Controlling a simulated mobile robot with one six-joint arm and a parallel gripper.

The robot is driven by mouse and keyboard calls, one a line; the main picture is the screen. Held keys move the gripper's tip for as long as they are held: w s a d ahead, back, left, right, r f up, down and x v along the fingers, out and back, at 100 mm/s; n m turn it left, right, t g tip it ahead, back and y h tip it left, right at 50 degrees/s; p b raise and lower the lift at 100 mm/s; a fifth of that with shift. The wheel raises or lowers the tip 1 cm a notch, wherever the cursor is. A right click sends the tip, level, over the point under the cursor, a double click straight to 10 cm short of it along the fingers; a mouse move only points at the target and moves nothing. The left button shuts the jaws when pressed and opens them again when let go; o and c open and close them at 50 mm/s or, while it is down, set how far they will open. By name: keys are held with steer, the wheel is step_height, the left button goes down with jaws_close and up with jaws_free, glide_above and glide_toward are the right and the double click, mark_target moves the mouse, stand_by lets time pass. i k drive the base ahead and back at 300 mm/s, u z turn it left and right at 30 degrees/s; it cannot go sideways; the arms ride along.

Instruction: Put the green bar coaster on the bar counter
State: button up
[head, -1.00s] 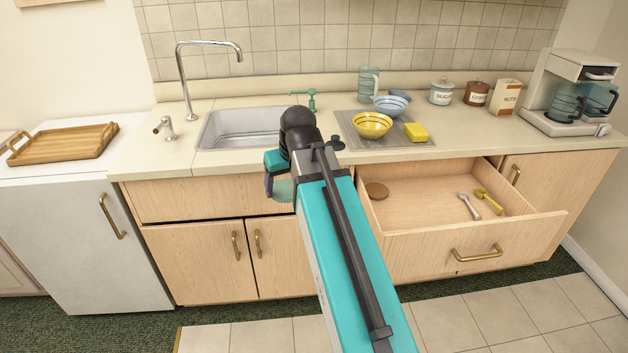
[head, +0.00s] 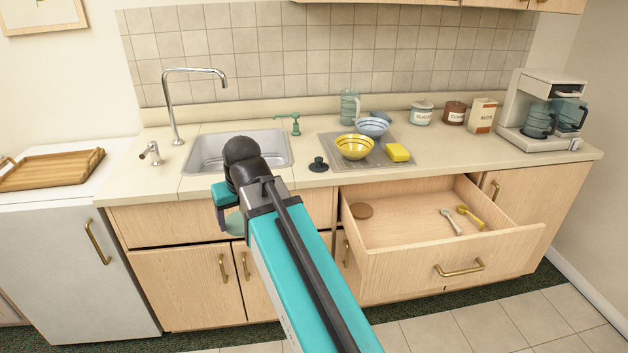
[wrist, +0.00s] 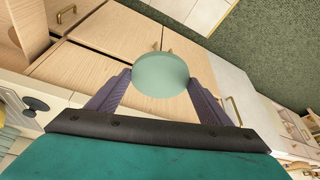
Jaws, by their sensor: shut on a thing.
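The green bar coaster (wrist: 161,75) is a pale green disc in the wrist view, held between the two fingers of my gripper (wrist: 163,88). In the head view the coaster (head: 235,223) shows partly, below the dark wrist of my arm. My gripper (head: 226,212) is shut on it, in front of the cabinet doors and just below the front edge of the bar counter (head: 150,185). The arm hides part of the coaster and gripper in the head view.
The drawer (head: 400,225) stands open with a brown disc (head: 361,211) and two utensils inside. On the counter are a sink (head: 235,150), a black stopper (head: 318,164), a yellow bowl (head: 354,146), a sponge (head: 397,152) and a coffee maker (head: 540,115). Counter left of the sink is mostly clear.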

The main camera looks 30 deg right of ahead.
mark_target(430, 154)
steer(key=u, duration=0.7)
steer(key=k, duration=0.15)
steer(key=u, duration=2.4)
steer(key=k, duration=1.35)
steer(key=u, duration=0.05)
